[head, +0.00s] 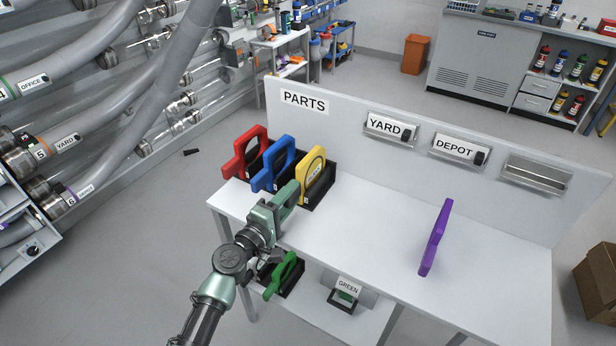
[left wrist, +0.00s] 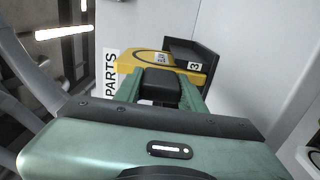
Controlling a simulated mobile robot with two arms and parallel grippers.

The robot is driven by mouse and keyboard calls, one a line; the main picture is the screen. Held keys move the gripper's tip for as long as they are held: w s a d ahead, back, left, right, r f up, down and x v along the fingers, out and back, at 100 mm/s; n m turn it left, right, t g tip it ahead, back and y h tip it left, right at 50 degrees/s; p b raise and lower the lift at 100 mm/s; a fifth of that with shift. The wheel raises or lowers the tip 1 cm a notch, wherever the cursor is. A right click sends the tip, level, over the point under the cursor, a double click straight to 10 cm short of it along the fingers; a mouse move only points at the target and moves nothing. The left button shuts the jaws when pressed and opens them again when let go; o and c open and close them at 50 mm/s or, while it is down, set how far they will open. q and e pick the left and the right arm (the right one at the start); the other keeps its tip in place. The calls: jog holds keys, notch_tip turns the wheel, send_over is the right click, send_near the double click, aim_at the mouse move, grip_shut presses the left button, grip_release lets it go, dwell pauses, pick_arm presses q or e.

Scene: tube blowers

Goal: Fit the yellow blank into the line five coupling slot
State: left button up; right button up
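The yellow blank (head: 315,172) stands upright in the right-hand slot of a black rack on the white table. My left gripper (head: 289,194) is just in front of it, at its near side. In the left wrist view the yellow blank (left wrist: 143,59) lies just beyond my left fingertips (left wrist: 163,76). The fingers are apart, with a dark block showing between them; whether they touch the blank is unclear. The line five pipe, labelled 5 YARD (head: 52,149), is at the far left. Its coupling (head: 22,158) is partly visible; the slot is not clear. My right gripper is out of view.
A red blank (head: 246,152) and a blue blank (head: 274,162) stand beside the yellow one. A purple blank (head: 436,237) is upright on the table's right. A green blank (head: 284,274) is on the lower shelf. A PARTS panel (head: 340,120) backs the table. The floor at left is mostly clear.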

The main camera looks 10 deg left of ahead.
pick_arm(q)
grip_shut()
jog(key=shift+r+p, duration=0.55)
jog(key=shift+r, duration=0.15)
jog(key=shift+s, duration=0.15)
dwell(0.3)
jog(key=shift+v, duration=1.3)
jog(key=shift+s+a, duration=0.1)
jog(key=shift+s, duration=0.05)
jog(key=shift+v, duration=1.1)
jog(key=shift+b+v, duration=0.8)
jog(key=shift+v, duration=1.95)
